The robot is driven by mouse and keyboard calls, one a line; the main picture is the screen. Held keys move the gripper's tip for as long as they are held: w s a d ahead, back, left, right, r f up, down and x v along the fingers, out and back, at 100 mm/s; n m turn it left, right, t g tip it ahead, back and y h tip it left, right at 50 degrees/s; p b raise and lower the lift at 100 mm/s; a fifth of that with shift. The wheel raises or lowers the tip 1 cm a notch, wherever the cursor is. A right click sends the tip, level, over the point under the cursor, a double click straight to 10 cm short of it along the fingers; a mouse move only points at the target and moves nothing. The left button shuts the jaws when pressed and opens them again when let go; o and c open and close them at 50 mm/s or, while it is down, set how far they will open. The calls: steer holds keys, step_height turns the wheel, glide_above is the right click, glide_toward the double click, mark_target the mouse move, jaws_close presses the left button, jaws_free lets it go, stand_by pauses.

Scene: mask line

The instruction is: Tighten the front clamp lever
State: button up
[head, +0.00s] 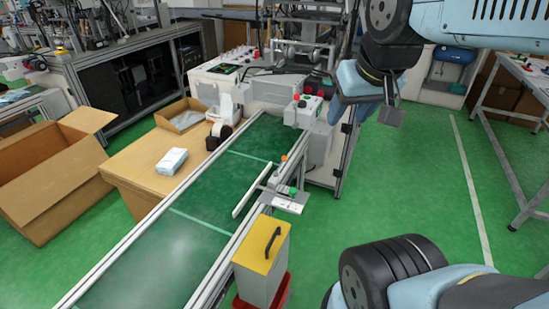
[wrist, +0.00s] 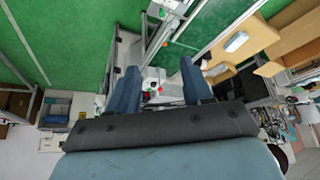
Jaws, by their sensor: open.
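A bracket (head: 280,192) on the conveyor's right rail carries the white guide bar (head: 252,190). An orange-topped knob (head: 284,158) stands on the bracket assembly, with a green knob (head: 292,190) nearer me. The parts are small, and I cannot tell which is the front clamp lever or how tight it is. My gripper (head: 365,113) is raised to the right of the conveyor's far end, apart from the bracket. In the wrist view, my gripper (wrist: 162,88) has its two blue fingers spread, with nothing held between them.
The green conveyor (head: 185,240) runs from front left to back centre. A grey box with a yellow lid (head: 262,250) stands beside its right rail, near the bracket. A control box with a red button (head: 303,110) is at the far end. Green floor (head: 430,180) is clear to the right.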

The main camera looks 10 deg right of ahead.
steer(key=shift+w, duration=0.3)
steer(key=shift+c, duration=0.7)
steer(key=w+m, duration=0.1)
steer(key=w, duration=0.4)
steer(key=w+m+g, duration=0.1)
steer(key=w+m, duration=0.1)
steer(key=w, duration=0.4)
steer(key=shift+a+f, duration=0.1)
steer(key=shift+a, duration=0.05)
jaws_close()
steer(key=w+a+f+m+g+h, duration=0.15)
steer(key=w+f+m, duration=0.25)
steer(key=w+f, duration=0.8)
steer(key=w+a+f+m+g, duration=0.1)
steer(key=w+a+f+m, duration=0.45)
steer(key=w, duration=0.95)
steer(key=w+f+h, duration=0.1)
steer(key=w+f, duration=0.3)
steer(key=f, duration=0.5)
steer(key=w+a+f+m, duration=0.1)
steer(key=w+f, duration=0.2)
steer(key=f, duration=0.5)
steer(key=shift+w+a+f+g+h, duration=0.15)
steer(key=shift+w+f+g+h, duration=0.2)
steer(key=shift+f+g, duration=0.1)
steer(key=shift+m, duration=0.25)
